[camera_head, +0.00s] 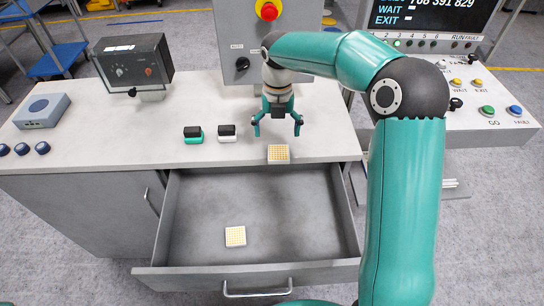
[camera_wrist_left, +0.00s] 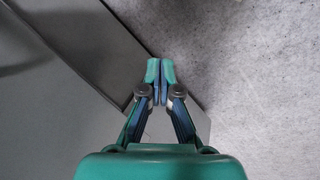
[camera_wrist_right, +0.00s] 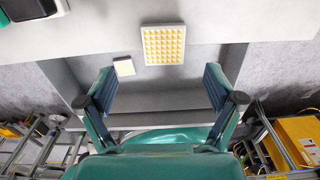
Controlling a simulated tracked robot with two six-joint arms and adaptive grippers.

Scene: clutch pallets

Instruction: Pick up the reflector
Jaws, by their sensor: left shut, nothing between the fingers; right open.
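A square reflector (camera_head: 278,153) with a white rim and a yellow-orange grid face lies near the front edge of the worktop, above the open drawer. A second, similar reflector (camera_head: 235,236) lies on the drawer floor. My right gripper (camera_head: 277,129) is open and empty just behind and above the worktop reflector. In the right wrist view, the nearer reflector (camera_wrist_right: 163,45) is large, ahead of the spread fingertips (camera_wrist_right: 159,76), and the drawer one (camera_wrist_right: 124,67) looks smaller. My left gripper (camera_wrist_left: 160,72) is shut and empty in its wrist view; the head view does not show it.
The drawer (camera_head: 190,270) stands open below the worktop. Two small black-topped blocks, one green-based (camera_head: 193,134) and one white-based (camera_head: 227,132), sit left of my right gripper. A dark meter box (camera_head: 134,60), a grey-blue box (camera_head: 41,111) and a button console (camera_head: 490,110) stand around.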

